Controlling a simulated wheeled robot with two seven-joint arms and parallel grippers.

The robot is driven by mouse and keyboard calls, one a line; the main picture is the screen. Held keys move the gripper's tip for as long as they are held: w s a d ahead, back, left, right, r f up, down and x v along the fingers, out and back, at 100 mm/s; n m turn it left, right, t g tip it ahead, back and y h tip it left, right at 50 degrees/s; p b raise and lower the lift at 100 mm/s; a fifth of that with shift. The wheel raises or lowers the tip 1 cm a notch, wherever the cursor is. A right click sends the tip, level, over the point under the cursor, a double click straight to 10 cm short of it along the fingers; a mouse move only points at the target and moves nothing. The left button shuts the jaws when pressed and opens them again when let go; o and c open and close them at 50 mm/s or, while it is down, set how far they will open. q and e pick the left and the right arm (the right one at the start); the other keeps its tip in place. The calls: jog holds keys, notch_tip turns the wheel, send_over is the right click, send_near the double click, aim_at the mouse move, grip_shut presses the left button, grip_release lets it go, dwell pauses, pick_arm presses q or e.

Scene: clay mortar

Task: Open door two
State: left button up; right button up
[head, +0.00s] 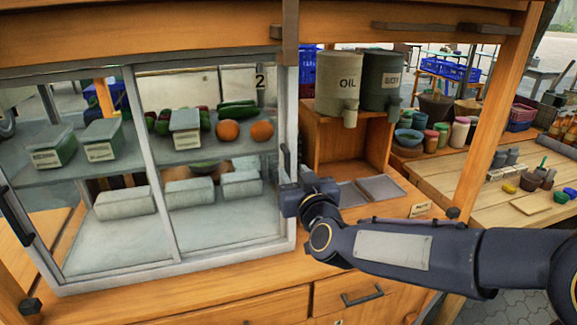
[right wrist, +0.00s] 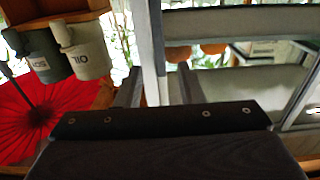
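The glass display cabinet has a pane marked with a "2" (head: 260,82) at its upper right, which I take as door two (head: 225,205). It looks shut in its pale frame. A dark handle (head: 286,160) sits on its right edge, partly hidden by my right gripper (head: 305,193). In the right wrist view, the two fingers of my right gripper (right wrist: 158,88) are spread apart. The pale upright frame (right wrist: 151,45) shows between them. I cannot tell whether they touch the handle. My left gripper is not in view.
Behind the glass are green-lidded boxes (head: 185,130), oranges (head: 262,130) and pale containers (head: 190,192). Right of the cabinet stand an OIL canister (head: 339,82) and a darker canister (head: 382,78) on a wooden shelf. A wooden post (head: 490,120) rises further right.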

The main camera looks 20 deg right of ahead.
aim_at(288, 163)
jog(key=shift+w+a, duration=0.1)
jog(key=shift+w, duration=2.2)
jog(key=shift+c, duration=0.4)
grip_shut()
